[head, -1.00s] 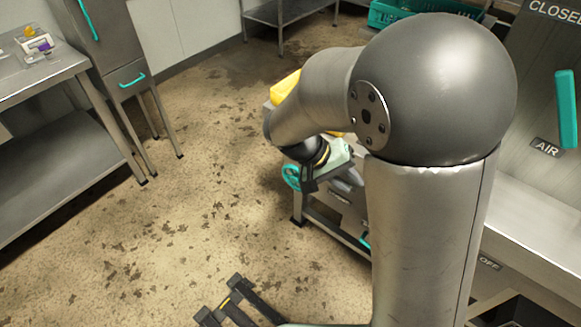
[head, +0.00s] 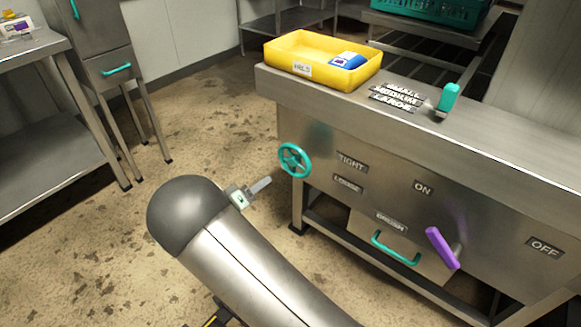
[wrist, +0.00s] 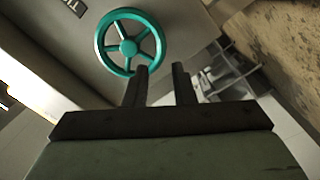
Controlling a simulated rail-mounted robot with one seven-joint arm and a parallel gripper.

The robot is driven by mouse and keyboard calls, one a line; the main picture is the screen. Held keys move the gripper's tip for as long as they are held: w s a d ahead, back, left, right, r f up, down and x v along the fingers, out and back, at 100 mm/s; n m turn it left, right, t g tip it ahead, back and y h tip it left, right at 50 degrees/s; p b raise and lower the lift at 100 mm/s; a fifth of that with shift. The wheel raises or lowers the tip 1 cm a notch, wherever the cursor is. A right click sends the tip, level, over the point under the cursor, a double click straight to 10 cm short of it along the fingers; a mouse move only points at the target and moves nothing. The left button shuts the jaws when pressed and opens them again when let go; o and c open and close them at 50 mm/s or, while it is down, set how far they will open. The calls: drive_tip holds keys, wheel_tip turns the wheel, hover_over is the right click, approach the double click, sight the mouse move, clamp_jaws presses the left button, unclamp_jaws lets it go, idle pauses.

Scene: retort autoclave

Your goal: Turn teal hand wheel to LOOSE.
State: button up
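The teal hand wheel (head: 293,160) is on the front of the steel bench, at its left end. The TIGHT label (head: 352,161) and, below it, the LOOSE label (head: 347,184) are to its right. I cannot tell which label the wheel is set to. My gripper (head: 266,184) is below and left of the wheel in the head view, apart from it. In the wrist view the wheel (wrist: 129,43) shows whole, beyond and left of the fingertips. My gripper (wrist: 162,70) has its two fingers apart with nothing between them.
A purple lever (head: 442,248) and a drawer with a teal handle (head: 395,249) are on the same front panel. A yellow tray (head: 322,58) and a teal-handled lever (head: 447,98) are on the bench top. Open floor lies left of the bench.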

sight(285, 167)
drive_tip(key=b+x, duration=0.2)
drive_tip(key=x, duration=1)
drive_tip(key=shift+w+d+b, duration=0.1)
drive_tip(key=shift+d+b, duration=0.05)
drive_tip(key=shift+b, duration=0.15)
clamp_jaws()
